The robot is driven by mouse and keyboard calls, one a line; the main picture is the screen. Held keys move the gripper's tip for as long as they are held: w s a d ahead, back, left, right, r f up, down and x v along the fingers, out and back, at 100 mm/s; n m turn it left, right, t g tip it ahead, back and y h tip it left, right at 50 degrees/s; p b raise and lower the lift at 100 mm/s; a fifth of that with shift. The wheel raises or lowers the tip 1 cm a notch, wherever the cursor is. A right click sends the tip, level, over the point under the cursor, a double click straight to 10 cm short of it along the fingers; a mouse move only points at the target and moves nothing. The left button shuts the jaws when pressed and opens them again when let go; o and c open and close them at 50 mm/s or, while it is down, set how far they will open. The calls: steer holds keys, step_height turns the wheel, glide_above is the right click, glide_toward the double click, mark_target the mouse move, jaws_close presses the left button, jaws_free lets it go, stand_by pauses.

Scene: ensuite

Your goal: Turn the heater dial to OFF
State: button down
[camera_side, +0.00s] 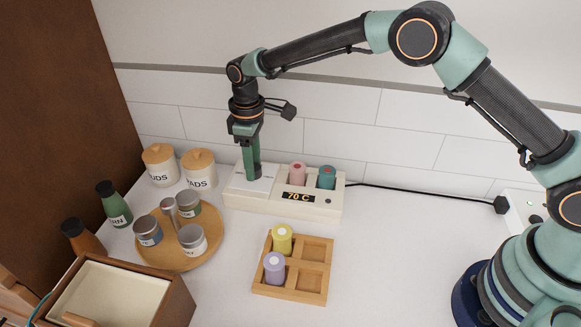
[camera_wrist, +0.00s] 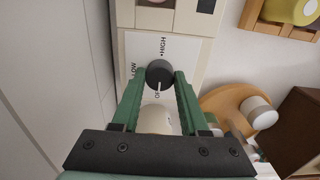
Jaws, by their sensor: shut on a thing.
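The heater (camera_side: 325,209) is a cream box against the back wall, its display reading 70 C. Its dark round dial (camera_wrist: 160,72) shows in the wrist view on a white label plate (camera_wrist: 186,50). HIGH stands above the dial, LOW to its left, and part of OFF below. A pale mark on the dial's lower side points down by the OFF letters. My gripper (camera_side: 251,170) points down over the heater's left end, hiding the dial in the side view. In the wrist view its green fingers (camera_wrist: 160,76) are shut on the dial from both sides.
Pink (camera_side: 297,173) and teal (camera_side: 327,177) rollers sit in the heater. A wooden rack (camera_side: 314,251) with yellow and lilac rollers stands in front. A round tray (camera_side: 180,259) of tins and lidded jars (camera_side: 199,167) are at left. The counter right of the rack is clear.

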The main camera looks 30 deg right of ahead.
steer(key=shift+r, duration=0.1)
stand_by(0.3)
steer(key=shift+c, duration=2.1)
jaws_free()
step_height(320, 180, up, 12)
steer(key=shift+r, duration=0.1)
